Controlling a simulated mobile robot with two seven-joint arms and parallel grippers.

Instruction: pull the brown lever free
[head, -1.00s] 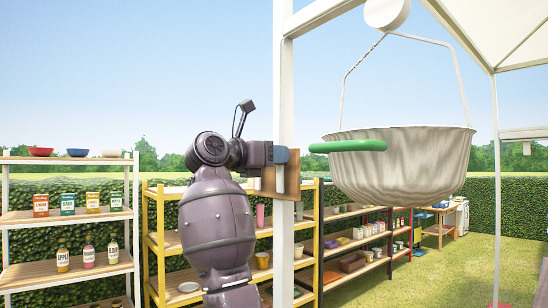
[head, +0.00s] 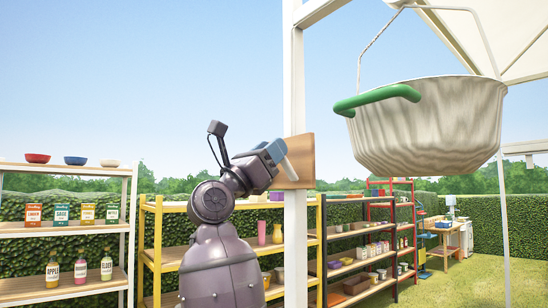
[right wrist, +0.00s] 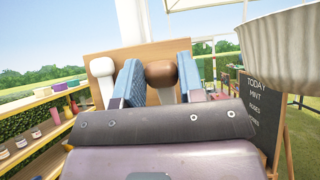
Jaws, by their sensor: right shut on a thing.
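My right gripper (head: 274,158) is at a wooden board (head: 297,161) on a white post. In the right wrist view its two blue fingers (right wrist: 160,82) stand on either side of the brown lever (right wrist: 162,72), whose rounded brown knob shows between them. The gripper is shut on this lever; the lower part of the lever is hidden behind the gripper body. A white lever (right wrist: 102,68) with a round knob stands on the same board, just left of the fingers. The brown lever cannot be made out in the head view. My left gripper is not in view.
A large whitish basin (head: 430,128) with a green handle (head: 377,99) hangs right of the post (head: 295,230). A yellow shelf (head: 160,250) and a white shelf (head: 70,229) stand behind at left. A chalkboard sign (right wrist: 258,110) shows at right in the wrist view.

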